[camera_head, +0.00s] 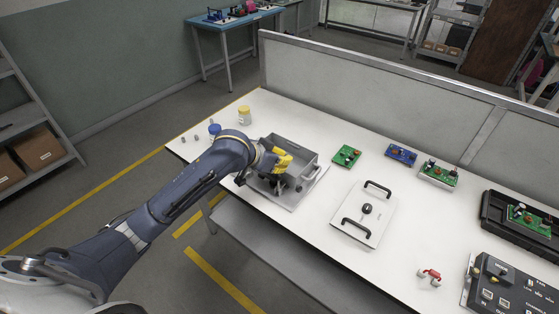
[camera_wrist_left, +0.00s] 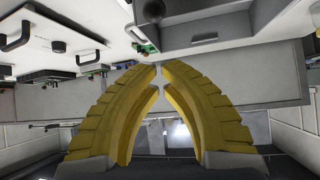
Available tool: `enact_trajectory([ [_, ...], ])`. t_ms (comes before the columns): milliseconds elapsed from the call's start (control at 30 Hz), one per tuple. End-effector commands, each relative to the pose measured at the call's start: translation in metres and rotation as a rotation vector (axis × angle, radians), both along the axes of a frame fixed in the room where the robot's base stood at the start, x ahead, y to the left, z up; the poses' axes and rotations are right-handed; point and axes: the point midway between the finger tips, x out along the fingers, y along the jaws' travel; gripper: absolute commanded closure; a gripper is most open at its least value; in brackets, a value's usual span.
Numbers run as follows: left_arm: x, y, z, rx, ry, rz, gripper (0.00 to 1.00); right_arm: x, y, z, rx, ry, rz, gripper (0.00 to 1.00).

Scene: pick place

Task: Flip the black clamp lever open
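My left gripper (camera_head: 286,157) has yellow fingers and hangs over the grey box (camera_head: 306,182) at the left part of the table. In the left wrist view its fingertips (camera_wrist_left: 160,67) come almost together, with only a thin slit and nothing held between them. I cannot clearly make out a black clamp lever. Dark parts show below the gripper at the box in the head view, but I cannot tell whether they are a lever or my gripper. A grey box wall with a handle (camera_wrist_left: 205,38) shows beyond the fingertips in the wrist view. My right gripper is in neither view.
A white panel (camera_head: 347,224) with two black handles and a black knob lies mid-table. Circuit boards (camera_head: 346,156) stand behind it. A red clamp-like piece (camera_head: 432,273) and a dark control box (camera_head: 504,286) are at right.

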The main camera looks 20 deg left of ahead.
Motion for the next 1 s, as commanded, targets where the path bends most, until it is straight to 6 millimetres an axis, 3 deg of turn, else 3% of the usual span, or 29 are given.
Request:
enact_trajectory([
  [433,0.047,-0.025,-0.045,-0.001,0.002,0.001,1.00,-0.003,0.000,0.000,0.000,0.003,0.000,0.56],
  [700,0.022,-0.010,-0.050,0.000,0.001,0.000,1.00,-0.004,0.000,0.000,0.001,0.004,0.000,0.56],
  [1000,0.012,-0.004,-0.052,0.000,0.000,0.000,1.00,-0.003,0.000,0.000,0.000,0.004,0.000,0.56],
])
